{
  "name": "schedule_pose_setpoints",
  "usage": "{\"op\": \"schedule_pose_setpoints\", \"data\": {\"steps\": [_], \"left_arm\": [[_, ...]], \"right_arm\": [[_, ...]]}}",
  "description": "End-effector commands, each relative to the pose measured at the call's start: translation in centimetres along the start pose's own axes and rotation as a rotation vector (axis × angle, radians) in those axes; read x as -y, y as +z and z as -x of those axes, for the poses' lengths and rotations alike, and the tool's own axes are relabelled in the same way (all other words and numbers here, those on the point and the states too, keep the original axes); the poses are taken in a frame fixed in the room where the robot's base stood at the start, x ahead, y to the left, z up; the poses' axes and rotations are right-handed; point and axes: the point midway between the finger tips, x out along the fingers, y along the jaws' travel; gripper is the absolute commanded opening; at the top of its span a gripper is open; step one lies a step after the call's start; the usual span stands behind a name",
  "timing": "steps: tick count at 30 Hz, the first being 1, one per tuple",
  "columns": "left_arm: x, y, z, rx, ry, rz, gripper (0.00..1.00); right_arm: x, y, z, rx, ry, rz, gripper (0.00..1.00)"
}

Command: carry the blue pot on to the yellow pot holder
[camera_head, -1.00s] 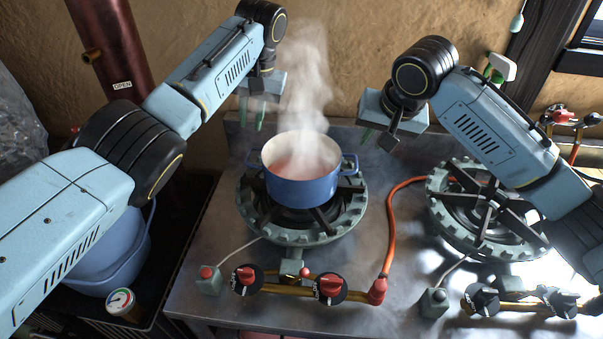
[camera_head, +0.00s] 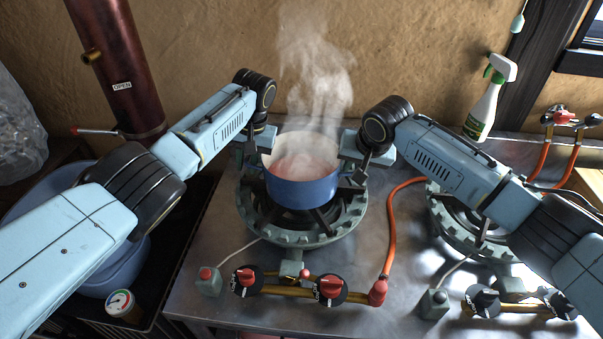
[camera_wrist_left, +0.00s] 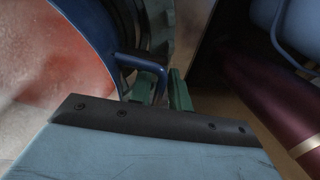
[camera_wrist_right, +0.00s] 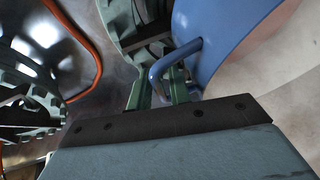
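The blue pot (camera_head: 303,190), pale inside with reddish contents, stands upright and steaming on the left burner (camera_head: 247,222). My left gripper (camera_head: 257,163) is at its left side. In the left wrist view the green fingers (camera_wrist_left: 164,88) are on either side of the blue handle, with a narrow gap. My right gripper (camera_head: 350,170) is at its right side. In the right wrist view the fingers (camera_wrist_right: 161,92) stand apart with the handle loop (camera_wrist_right: 165,66) between them. The fingertips are partly hidden in the head view. I see no yellow pot holder.
The right burner (camera_head: 450,225) lies under my right arm. A red hose (camera_head: 391,235) and valve knobs (camera_head: 330,288) are at the front. A spray bottle (camera_head: 487,100) stands at the back right. A blue bucket (camera_head: 120,270) and dark red pipe (camera_head: 128,70) are at left.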

Motion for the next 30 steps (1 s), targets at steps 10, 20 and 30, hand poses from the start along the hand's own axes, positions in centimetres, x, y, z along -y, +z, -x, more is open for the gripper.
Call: {"op": "schedule_pose_setpoints", "data": {"steps": [10, 20, 30], "left_arm": [[-0.04, 0.03, -0.66, 0.000, 0.000, -0.001, 0.19], [-0.04, 0.02, -0.62, 0.000, 0.000, -0.001, 0.00], [-0.02, 0.01, -0.60, 0.000, 0.000, 0.000, 0.00]], "right_arm": [[0.02, 0.00, -0.62, 0.000, -0.001, 0.000, 0.20], [0.00, -0.01, -0.60, 0.000, 0.000, 0.000, 0.00], [-0.01, -0.01, -0.59, 0.000, 0.000, 0.000, 0.00]]}}
